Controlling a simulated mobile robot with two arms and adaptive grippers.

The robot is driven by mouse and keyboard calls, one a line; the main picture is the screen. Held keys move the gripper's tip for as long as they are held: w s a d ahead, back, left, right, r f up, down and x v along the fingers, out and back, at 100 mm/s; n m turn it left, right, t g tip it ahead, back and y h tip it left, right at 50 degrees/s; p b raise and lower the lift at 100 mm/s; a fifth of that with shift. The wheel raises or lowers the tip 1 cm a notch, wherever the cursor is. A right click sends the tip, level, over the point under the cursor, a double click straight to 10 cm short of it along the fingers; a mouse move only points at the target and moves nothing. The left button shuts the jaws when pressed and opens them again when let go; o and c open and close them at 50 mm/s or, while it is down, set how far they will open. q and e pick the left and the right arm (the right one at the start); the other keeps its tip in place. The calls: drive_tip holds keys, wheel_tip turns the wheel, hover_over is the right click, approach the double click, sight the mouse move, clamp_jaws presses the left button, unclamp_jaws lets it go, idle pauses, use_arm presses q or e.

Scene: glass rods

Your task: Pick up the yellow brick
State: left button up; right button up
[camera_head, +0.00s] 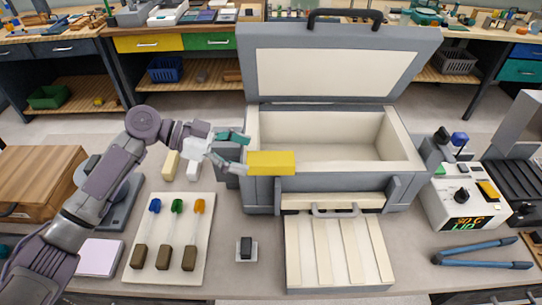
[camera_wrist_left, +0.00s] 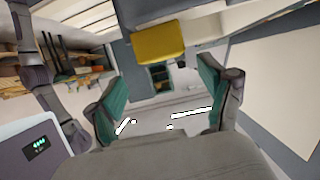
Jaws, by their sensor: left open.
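The yellow brick (camera_head: 271,162) is at the front left of the open grey case (camera_head: 345,190), along its front rim. I cannot tell if it rests on the rim or stands just above it. My left gripper (camera_head: 242,153) is open, at the left end of the brick, with its teal fingers pointing towards it. In the left wrist view the brick (camera_wrist_left: 158,42) shows beyond the open fingers (camera_wrist_left: 158,90), apart from them and above the middle of the gap. Nothing is between the fingers. My right gripper is out of view.
A white board (camera_head: 203,260) with three coloured rods in brown blocks lies in front of my left arm. The case's raised lid (camera_head: 340,35) stands behind. A slatted cream panel (camera_head: 335,250), blue-handled tool (camera_head: 485,263) and control box (camera_head: 455,208) are to the right.

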sight(266, 158)
use_arm(q)
drive_tip(key=shift+w+d+f, duration=0.1)
drive_tip(key=shift+d+f, duration=0.2)
drive_tip(key=shift+d, duration=0.3)
drive_tip(key=shift+w+d+f, duration=0.15)
drive_tip(key=shift+d+f, duration=0.05)
drive_tip(key=p+x, duration=0.2)
drive_tip(key=shift+d+r+p, duration=0.15)
drive_tip(key=shift+d+p, duration=0.15)
drive_tip(key=shift+p, duration=0.1)
drive_tip(key=shift+p+x, duration=0.45)
drive_tip(key=shift+x, duration=0.7)
drive_tip(key=shift+d+f, duration=0.15)
drive_tip(key=shift+f, duration=0.25)
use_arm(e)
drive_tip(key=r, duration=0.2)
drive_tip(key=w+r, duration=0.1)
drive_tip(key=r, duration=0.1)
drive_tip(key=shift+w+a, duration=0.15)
use_arm(q)
drive_tip(key=shift+c, duration=0.5)
drive_tip(key=c, duration=1.3)
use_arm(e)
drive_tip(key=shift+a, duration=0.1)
